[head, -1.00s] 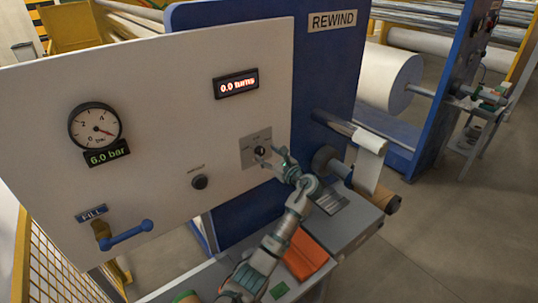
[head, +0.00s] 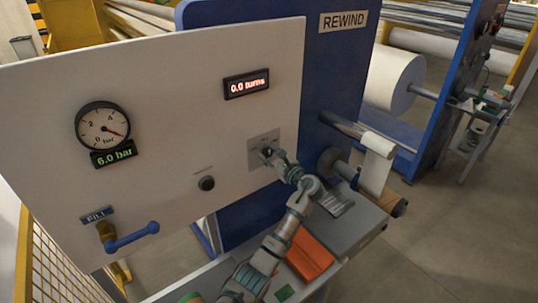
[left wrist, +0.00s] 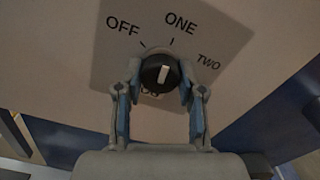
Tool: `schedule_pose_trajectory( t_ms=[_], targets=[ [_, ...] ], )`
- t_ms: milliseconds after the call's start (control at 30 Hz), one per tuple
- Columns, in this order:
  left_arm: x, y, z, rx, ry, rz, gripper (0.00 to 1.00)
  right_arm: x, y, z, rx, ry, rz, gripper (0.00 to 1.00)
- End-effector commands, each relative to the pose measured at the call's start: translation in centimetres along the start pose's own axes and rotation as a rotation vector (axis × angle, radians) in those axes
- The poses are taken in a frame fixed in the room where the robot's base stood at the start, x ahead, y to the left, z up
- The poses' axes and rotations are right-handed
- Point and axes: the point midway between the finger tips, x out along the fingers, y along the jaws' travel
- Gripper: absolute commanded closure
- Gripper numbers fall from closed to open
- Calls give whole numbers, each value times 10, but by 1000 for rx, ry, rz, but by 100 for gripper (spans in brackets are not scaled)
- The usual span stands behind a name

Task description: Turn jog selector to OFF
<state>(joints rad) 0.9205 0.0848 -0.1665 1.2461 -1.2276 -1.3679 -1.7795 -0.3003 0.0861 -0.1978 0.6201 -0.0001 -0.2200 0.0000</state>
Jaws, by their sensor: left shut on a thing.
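The jog selector is a round black knob (left wrist: 160,73) with a white pointer line, on a grey plate (left wrist: 100,68) marked OFF, ONE and TWO. A lower label is mostly hidden by the knob and gripper. The pointer line points up and slightly right, roughly towards ONE and not at OFF. My left gripper (left wrist: 160,82) is shut on the knob, one finger on each side. In the head view the left gripper (head: 269,155) reaches the grey plate (head: 257,143) on the white panel and mostly hides the knob. My right gripper is not in view.
A shelf with an orange block (head: 309,257) and a roller (head: 376,165) lie below and right.

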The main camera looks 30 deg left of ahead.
Motion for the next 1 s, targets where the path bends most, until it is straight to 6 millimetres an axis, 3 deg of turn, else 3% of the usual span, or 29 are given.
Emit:
schedule_pose_trajectory(
  t_ms=[33, 533, 1000],
  targets=[
    [-1, 2, -8, -24, 14, 6, 97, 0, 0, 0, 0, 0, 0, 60],
    [-3, 1, -12, -485, 14, 10, 97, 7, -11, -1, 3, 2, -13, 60],
    [-3, 0, -11, -818, 15, 12, 97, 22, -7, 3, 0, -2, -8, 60]
  ],
)
